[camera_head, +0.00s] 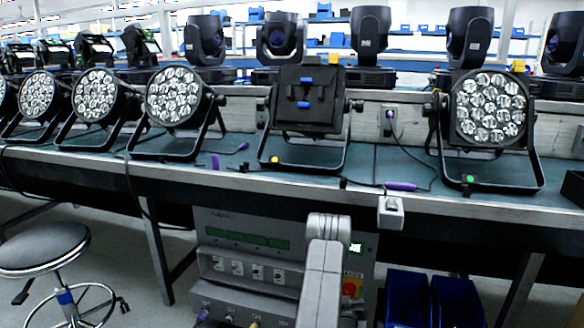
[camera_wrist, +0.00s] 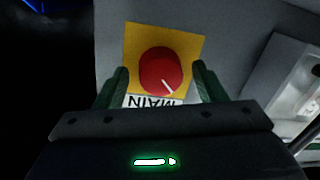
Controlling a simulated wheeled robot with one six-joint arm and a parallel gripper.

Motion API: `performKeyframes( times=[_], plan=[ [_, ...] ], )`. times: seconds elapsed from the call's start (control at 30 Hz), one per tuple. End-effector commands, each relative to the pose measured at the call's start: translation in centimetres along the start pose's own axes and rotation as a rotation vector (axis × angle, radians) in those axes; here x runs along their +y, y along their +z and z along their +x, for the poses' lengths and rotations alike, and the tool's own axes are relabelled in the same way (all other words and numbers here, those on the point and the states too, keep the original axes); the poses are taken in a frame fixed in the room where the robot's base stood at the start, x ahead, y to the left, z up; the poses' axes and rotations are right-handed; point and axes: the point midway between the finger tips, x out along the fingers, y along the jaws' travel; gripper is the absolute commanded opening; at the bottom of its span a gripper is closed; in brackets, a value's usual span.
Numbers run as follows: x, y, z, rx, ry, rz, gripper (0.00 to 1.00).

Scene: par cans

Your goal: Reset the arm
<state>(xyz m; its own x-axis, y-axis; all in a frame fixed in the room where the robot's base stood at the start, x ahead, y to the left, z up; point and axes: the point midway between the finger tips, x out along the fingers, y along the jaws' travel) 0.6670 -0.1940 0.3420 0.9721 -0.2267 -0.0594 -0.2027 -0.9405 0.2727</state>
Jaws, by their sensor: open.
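My gripper (camera_wrist: 160,69) is open, with one dark green finger on each side of a red round knob (camera_wrist: 163,72) in the wrist view. Whether the fingers touch the knob or stay short of it, I cannot tell. The knob sits on a yellow plate (camera_wrist: 189,42) and has a white mark pointing to the lower right. A white label reading MAIN shows upside down below it. In the head view, the yellow plate and red knob (camera_head: 351,287) show on the front of a grey cabinet (camera_head: 235,268), just right of my arm, which hides my gripper there.
The cabinet stands under a long bench (camera_head: 90,165) carrying several par cans. One has a black square front (camera_head: 307,113); a round-faced one (camera_head: 491,108) stands right of it. Blue bins (camera_head: 458,302) are right of the cabinet. A stool (camera_head: 42,247) is at the left.

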Motion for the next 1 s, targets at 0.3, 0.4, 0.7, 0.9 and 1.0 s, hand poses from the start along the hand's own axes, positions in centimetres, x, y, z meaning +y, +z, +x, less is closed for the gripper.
performKeyframes(
  times=[0.3,0.4,0.7,0.9,1.0],
  plan=[
    [0.05,0.11,-0.01,0.016,-0.010,0.254,0.64],
    [0.06,0.10,0.00,0.022,-0.014,0.335,0.64],
    [0.10,0.16,0.00,0.037,-0.025,0.579,0.64],
    [0.11,0.20,0.00,0.048,-0.031,0.731,0.64],
    [0.11,0.23,-0.01,0.051,-0.034,0.789,0.64]
  ],
)
